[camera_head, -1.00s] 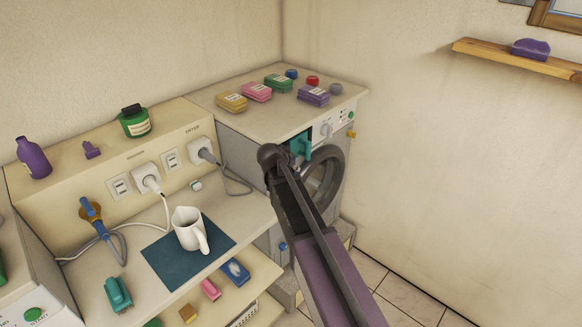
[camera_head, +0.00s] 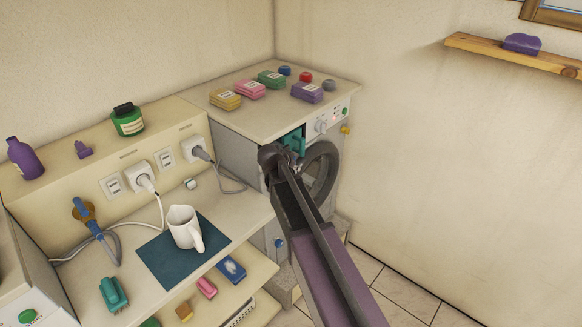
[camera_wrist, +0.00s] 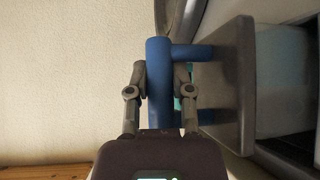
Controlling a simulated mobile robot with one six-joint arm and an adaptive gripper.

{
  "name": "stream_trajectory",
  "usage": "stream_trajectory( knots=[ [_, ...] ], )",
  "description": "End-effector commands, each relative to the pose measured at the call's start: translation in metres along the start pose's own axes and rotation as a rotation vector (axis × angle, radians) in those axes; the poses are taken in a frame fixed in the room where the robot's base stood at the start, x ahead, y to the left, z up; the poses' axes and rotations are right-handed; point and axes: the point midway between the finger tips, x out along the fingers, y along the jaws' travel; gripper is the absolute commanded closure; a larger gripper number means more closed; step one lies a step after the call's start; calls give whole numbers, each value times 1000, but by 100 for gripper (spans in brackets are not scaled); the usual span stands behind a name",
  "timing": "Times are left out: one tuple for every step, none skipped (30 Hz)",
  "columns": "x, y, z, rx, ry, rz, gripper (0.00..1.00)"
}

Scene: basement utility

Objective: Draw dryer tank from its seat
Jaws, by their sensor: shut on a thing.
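The dryer (camera_head: 230,145) is the white front-loading machine in the corner, with its round door (camera_head: 322,172) partly behind my arm. In the wrist view, my gripper (camera_wrist: 160,75) is shut on an upright blue handle (camera_wrist: 159,58), one finger on each side. The handle joins a grey front plate (camera_wrist: 228,85). A pale tank body (camera_wrist: 281,80) shows behind the plate, between it and the machine. In the head view my gripper (camera_head: 272,156) is at the dryer's upper front, hiding the blue handle. A teal part (camera_head: 295,141) shows just beyond it.
A worktop left of the dryer holds a white jug (camera_head: 184,227) on a dark mat (camera_head: 160,262). Several coloured packs and knobs lie on the dryer top. A wooden shelf (camera_head: 480,50) is on the right wall. The floor (camera_head: 380,285) right of my arm looks clear.

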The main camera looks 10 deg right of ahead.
Motion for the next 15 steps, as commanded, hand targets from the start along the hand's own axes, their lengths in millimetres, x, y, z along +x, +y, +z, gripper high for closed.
stream_trajectory(
  knots=[
    [0,2,0,0,0,0,100],
    [-1,3,1,0,0,0,100],
    [-1,4,1,0,0,0,100],
    [-1,5,1,0,0,1,100],
    [-1,6,1,0,0,1,100],
    [-1,7,1,0,0,1,100],
    [-1,8,1,0,0,1,100],
    [-1,9,1,0,0,1,100],
    [-1,10,1,0,0,1,100],
    [-2,10,2,0,0,1,100],
    [-2,11,2,0,0,1,100],
    [-2,12,2,0,0,1,100],
    [-2,13,2,0,0,1,100],
    [-2,14,2,0,0,1,100],
    [-2,15,2,0,0,1,100]
  ],
)
